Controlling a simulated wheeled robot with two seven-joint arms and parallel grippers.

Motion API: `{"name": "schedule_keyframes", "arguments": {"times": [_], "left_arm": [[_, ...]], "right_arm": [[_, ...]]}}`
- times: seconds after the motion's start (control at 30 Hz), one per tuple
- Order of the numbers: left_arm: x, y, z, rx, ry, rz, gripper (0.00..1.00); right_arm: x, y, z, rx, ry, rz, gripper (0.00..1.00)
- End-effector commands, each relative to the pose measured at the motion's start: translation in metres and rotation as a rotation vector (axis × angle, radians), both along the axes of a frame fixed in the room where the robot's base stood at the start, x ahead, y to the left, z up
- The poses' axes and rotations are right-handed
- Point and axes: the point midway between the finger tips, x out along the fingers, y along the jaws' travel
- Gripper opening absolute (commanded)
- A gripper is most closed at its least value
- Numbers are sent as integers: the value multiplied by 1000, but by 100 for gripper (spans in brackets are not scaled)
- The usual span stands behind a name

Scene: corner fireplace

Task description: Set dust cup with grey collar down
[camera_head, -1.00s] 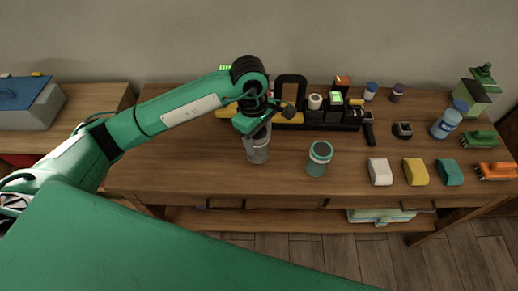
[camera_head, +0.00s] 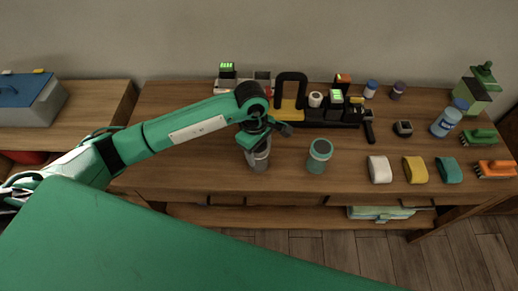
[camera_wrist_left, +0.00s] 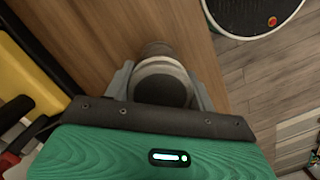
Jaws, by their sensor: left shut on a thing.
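The dust cup with grey collar (camera_head: 259,159) is a clear grey cup, upright at the left-middle of the wooden table (camera_head: 200,171). My left gripper (camera_head: 256,146) is shut on its upper part from above. In the left wrist view the cup's round grey top (camera_wrist_left: 163,82) sits between the two grey fingers. The gripper and wrist hide part of its top in the head view. I cannot tell whether its base touches the table. A similar cup with a teal collar (camera_head: 319,155) stands upright just to the right, apart from it. My right gripper is not in view.
Behind stands a black and yellow holder (camera_head: 290,107) with several devices. To the right are white (camera_head: 379,169), yellow (camera_head: 415,170) and teal (camera_head: 448,171) blocks, brushes (camera_head: 494,168) and a blue bottle (camera_head: 447,121). The tabletop left of the held cup is clear.

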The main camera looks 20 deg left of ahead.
Motion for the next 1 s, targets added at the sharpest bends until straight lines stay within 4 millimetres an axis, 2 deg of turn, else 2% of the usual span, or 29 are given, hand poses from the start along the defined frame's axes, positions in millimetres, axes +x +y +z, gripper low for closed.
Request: {"name": "schedule_keyframes", "arguments": {"times": [0.03,0.1,0.13,0.27,0.53,0.63,0.73,1.0], "left_arm": [[0,0,0,0,0,0,62],[0,0,0,0,0,0,76],[0,0,0,0,0,0,78],[0,0,0,0,0,0,78],[1,0,6,-1,-2,0,78],[2,3,21,0,-6,-1,78],[3,5,42,0,-6,-1,78],[5,11,96,1,-4,-1,78]], "right_arm": [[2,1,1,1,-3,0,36],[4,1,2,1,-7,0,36],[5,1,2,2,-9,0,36],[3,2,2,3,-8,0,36],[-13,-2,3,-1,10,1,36],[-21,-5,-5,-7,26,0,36],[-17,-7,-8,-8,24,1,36],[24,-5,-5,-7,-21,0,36]]}}
